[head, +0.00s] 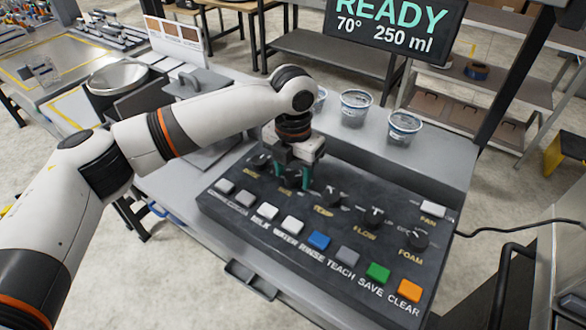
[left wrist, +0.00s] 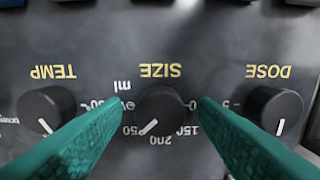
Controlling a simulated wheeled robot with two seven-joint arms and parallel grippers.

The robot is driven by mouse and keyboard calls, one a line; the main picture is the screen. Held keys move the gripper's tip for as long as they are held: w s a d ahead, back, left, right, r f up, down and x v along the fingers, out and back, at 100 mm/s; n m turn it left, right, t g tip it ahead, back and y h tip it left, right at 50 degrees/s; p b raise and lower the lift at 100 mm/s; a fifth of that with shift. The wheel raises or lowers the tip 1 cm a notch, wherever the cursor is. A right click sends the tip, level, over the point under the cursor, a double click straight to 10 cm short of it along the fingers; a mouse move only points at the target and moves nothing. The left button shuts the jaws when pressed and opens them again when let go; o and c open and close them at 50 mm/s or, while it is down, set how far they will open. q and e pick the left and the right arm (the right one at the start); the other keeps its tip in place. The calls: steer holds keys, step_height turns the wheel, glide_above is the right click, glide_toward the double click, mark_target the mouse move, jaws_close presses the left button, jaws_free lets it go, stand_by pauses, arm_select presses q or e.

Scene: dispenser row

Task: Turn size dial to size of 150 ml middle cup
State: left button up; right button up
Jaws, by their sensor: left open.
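The black size dial (left wrist: 160,108) is in the middle of the left wrist view, under the upside-down word SIZE. Its white pointer line slants to the lower left, toward the 250 mark; 200 and 150 are printed further round. The display (head: 393,25) reads READY, 70°, 250 ml. My left gripper (head: 292,172) is open over the panel, its teal fingers apart on either side of the size dial, as the left wrist view (left wrist: 160,100) shows. I cannot tell how far down they reach. The middle cup (head: 355,107) stands behind the panel. My right gripper is out of view.
The temp dial (left wrist: 47,108) and dose dial (left wrist: 274,107) sit close on either side of the fingers. The panel (head: 330,228) also has flow (head: 372,217) and foam (head: 418,239) dials and a row of coloured buttons. Other cups (head: 403,125) stand beside the middle one.

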arm_select(q)
steer(key=shift+c, duration=0.3)
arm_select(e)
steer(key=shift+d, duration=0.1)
arm_select(q)
steer(key=c, duration=0.9)
steer(key=shift+r+n+p, duration=0.2)
steer(key=shift+n+p, duration=0.3)
steer(key=shift+p, duration=0.4)
steer(key=n+p, duration=0.8)
steer(key=p, duration=0.2)
steer(key=shift+r+n, duration=0.1)
steer(key=shift+n, duration=0.2)
steer(key=n+p, duration=0.3)
steer(key=n, duration=0.1)
steer(key=shift+p, duration=0.3)
steer(key=shift+w+n+p, duration=0.1)
steer(key=shift+n+p, duration=1.2)
steer(key=shift+n, duration=0.8)
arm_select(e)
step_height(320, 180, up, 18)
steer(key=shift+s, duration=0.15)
arm_select(q)
steer(key=shift+f, duration=0.2)
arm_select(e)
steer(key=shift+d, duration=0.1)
